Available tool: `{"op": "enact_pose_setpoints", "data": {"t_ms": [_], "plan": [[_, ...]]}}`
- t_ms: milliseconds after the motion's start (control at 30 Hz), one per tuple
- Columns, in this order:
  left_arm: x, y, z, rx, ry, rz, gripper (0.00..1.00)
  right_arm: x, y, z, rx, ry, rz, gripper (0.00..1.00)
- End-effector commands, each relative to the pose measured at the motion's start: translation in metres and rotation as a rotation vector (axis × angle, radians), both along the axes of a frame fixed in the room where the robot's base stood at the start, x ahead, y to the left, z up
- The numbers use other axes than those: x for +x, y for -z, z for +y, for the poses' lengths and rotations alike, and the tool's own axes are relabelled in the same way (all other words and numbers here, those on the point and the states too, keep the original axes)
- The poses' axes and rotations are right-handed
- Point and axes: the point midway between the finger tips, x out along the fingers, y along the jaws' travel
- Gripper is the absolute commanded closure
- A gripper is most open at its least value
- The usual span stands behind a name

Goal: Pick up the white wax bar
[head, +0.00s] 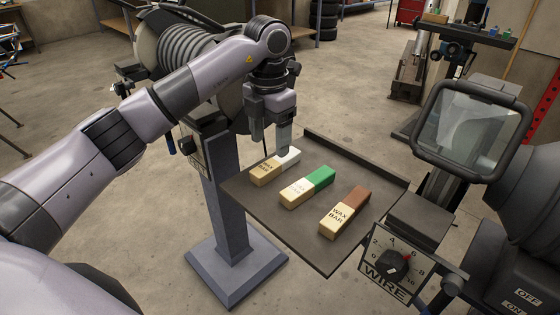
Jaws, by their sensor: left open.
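The white wax bar (275,168) lies on the dark tray (310,254), nearest its back left edge. It has a tan labelled part and a white end. My left gripper (270,147) points down just above and behind this bar, with open jaws and nothing held. One finger is close to the white end, and I cannot tell whether it touches. A green-ended wax bar (307,187) and a brown-ended wax bar (344,212) lie beside it on the tray, slightly apart. My right gripper is not in view.
The tray has a raised back edge and stands by a grey pedestal (230,220). A machine with a clear shield (467,132) and a WIRE dial (395,266) stands to the right. The tray's front left part is bare.

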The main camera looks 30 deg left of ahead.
Motion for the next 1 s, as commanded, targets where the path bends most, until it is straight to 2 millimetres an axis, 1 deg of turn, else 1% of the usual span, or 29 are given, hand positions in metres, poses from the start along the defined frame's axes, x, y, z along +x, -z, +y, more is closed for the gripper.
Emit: {"op": "enact_pose_setpoints", "data": {"t_ms": [133, 233, 333, 467, 667, 700, 767, 800, 833, 867, 1000], "plan": [[-0.004, 0.02, -0.001, -0.001, 0.001, 0.003, 0.34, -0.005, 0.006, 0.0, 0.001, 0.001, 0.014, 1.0], [-0.008, 0.035, -0.002, -0.001, 0.001, 0.003, 0.34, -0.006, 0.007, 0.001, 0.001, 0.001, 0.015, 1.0], [-0.007, 0.047, -0.002, -0.002, 0.0, 0.001, 0.34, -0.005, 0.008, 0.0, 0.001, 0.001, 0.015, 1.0], [-0.007, 0.053, -0.002, -0.003, 0.001, -0.001, 0.34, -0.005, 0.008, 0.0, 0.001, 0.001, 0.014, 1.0], [-0.007, 0.053, -0.003, -0.003, 0.001, -0.002, 0.34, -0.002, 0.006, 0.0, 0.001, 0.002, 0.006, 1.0], [-0.007, 0.053, -0.003, -0.003, 0.001, -0.002, 0.47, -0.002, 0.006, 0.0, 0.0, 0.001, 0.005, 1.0], [-0.007, 0.053, -0.003, -0.003, 0.001, -0.002, 0.67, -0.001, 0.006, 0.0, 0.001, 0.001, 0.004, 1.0], [-0.007, 0.053, -0.003, -0.003, 0.001, -0.001, 0.8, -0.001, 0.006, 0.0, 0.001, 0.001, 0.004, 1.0], [-0.007, 0.053, -0.003, -0.003, 0.001, -0.001, 0.89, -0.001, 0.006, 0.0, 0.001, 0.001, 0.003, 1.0], [-0.007, 0.053, -0.003, -0.003, 0.001, -0.001, 0.95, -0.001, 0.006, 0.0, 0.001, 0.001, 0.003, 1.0], [-0.006, 0.052, -0.003, -0.003, 0.001, -0.002, 0.95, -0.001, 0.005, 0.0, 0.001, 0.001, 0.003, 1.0]]}}
